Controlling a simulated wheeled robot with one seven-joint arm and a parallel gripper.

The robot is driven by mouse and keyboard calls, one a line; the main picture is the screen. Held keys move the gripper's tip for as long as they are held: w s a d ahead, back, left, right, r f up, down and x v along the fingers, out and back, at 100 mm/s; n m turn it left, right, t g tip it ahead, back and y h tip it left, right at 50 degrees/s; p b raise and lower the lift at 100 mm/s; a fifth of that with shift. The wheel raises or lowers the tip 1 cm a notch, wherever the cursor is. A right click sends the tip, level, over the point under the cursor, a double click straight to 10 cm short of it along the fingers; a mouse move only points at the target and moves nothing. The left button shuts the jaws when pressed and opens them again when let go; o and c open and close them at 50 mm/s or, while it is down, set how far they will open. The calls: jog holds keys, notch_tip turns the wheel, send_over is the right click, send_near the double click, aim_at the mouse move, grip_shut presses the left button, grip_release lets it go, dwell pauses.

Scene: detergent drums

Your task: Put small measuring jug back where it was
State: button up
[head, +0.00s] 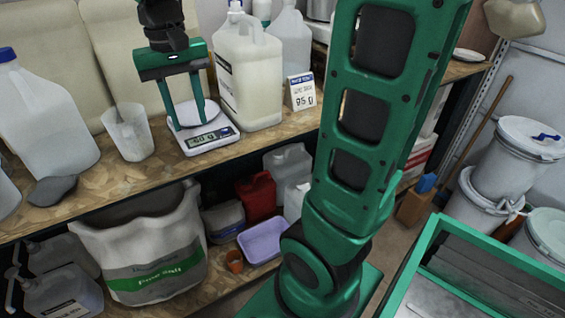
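A clear, pale measuring jug (129,132) stands upright on the wooden worktop, left of the scale. A white kitchen scale (207,139) with a lit display sits right of it; the digits are too small to read surely. My gripper (186,112) points down over the scale with its green fingers apart, close to the round white pan. I see nothing clearly held between the fingers. Whether a small pale vessel stands on the pan, or whether the fingers touch it, I cannot tell.
A large white jug (249,75) and a price card (300,91) stand right of the scale. A dark scoop (52,190) and a clear jug (40,115) are at left. Sacks stand behind. A lower shelf holds a white bag (147,255) and a purple tub (262,240).

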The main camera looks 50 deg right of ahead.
jog(key=s+d+f, duration=0.3)
jog(key=s, duration=0.4)
jog(key=s+d+f+m, duration=0.1)
jog(key=s+d+f, duration=0.3)
jog(key=s, duration=0.2)
jog(key=s+d+f, duration=0.3)
jog(key=s, duration=0.4)
jog(key=shift+s+d+f+m+y, duration=0.3)
jog(key=shift+s+d+f+m, duration=0.05)
jog(key=shift+m, duration=0.05)
